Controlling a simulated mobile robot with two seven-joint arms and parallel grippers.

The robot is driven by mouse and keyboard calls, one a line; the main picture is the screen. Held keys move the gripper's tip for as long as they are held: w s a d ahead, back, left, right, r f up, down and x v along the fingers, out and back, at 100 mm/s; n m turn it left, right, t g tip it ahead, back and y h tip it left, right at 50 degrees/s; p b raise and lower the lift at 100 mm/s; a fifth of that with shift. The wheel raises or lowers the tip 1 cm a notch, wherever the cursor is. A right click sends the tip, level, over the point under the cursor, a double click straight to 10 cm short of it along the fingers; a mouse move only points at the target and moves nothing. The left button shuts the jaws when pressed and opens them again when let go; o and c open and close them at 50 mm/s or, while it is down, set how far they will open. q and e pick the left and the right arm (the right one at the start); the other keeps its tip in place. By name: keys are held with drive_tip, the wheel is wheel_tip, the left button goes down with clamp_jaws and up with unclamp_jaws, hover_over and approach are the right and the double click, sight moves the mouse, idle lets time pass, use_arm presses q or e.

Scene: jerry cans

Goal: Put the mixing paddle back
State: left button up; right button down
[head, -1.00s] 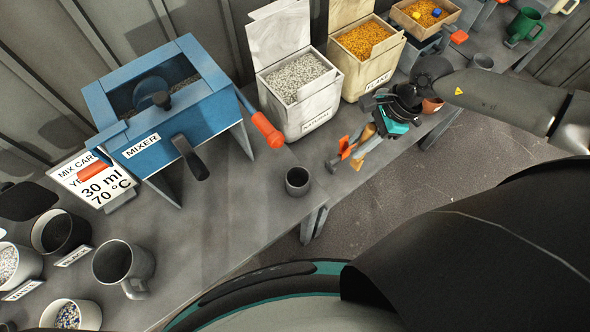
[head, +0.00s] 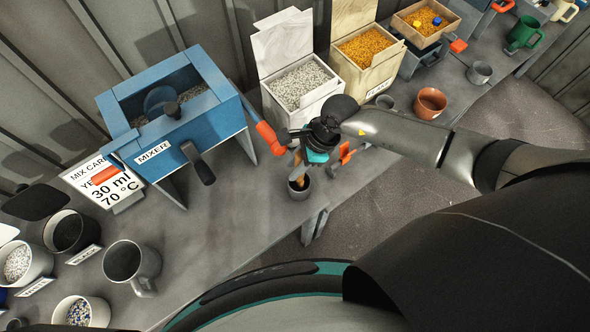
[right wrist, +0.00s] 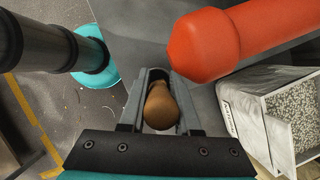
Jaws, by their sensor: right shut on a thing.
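The mixing paddle (head: 298,187) shows as a light wooden piece below my right gripper (head: 298,172). Its rounded wooden end (right wrist: 161,106) sits between the two fingers in the right wrist view, and my right gripper (right wrist: 160,100) is shut on it. In the head view the paddle overlaps the mouth of a small dark grey cup (head: 307,190) near the table's front edge. I cannot tell how far it reaches into the cup. The rest of the paddle is hidden by the gripper. My left gripper is not in view.
The blue mixer (head: 170,145) stands left of the gripper. Its red-orange lever (head: 270,138) is very close to the gripper and looms in the wrist view (right wrist: 215,40). A white pellet box (head: 300,90) is behind. An orange item (head: 346,153) lies right, near the edge.

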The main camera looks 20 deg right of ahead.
drive_tip(key=shift+f, duration=1.75)
drive_tip(key=shift+f+b, duration=0.15)
drive_tip(key=shift+b, duration=0.15)
drive_tip(key=c, duration=0.6)
unclamp_jaws()
drive_tip(key=shift+r, duration=0.25)
drive_tip(key=v, duration=1.2)
